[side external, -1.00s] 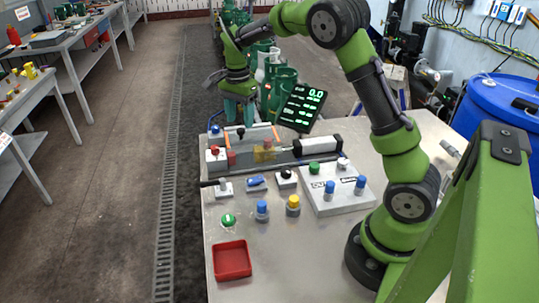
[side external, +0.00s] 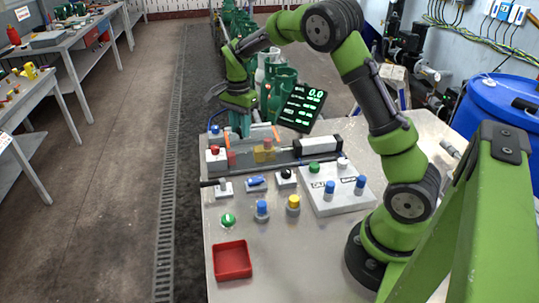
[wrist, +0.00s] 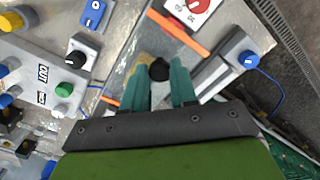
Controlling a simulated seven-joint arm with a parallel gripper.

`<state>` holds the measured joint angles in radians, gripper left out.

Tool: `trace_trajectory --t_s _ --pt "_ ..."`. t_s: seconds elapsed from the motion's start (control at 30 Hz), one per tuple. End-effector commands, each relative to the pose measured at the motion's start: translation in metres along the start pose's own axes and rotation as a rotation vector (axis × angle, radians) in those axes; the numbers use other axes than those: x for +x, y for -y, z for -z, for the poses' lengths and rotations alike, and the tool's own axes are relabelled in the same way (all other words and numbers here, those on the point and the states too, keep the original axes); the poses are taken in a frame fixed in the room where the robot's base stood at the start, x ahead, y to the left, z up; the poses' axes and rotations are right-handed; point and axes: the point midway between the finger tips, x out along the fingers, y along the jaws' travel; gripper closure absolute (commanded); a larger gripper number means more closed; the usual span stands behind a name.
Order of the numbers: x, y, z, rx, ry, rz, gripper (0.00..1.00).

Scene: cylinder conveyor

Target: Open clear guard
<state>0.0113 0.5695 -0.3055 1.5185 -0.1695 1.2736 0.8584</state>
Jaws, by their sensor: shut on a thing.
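The clear guard (side external: 258,137) is a see-through panel with orange edge strips, lying over the fixture at the far end of the table. Its clear surface also shows in the wrist view (wrist: 133,62), with orange strips on both sides. A round black knob (wrist: 159,69) stands on the guard. My gripper (wrist: 159,76) has its two teal fingers on either side of this knob and is shut on it. In the side view my gripper (side external: 240,130) is low over the guard, and its fingers hide the knob. The guard appears down.
Several switches and buttons, a control box (side external: 337,195) and an empty red tray (side external: 232,261) are nearer the front.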

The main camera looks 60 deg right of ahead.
Motion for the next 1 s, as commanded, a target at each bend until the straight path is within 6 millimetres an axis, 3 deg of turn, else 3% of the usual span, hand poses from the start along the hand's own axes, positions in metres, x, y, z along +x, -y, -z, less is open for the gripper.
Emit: trace_trajectory --t_s 0.37,0.8,1.0 --pt "-0.001 -0.010 0.010 0.001 0.000 0.001 1.00" --pt "-0.001 -0.083 0.082 0.006 0.002 0.000 1.00" --pt "-0.001 -0.106 0.106 0.004 0.001 0.001 1.00"
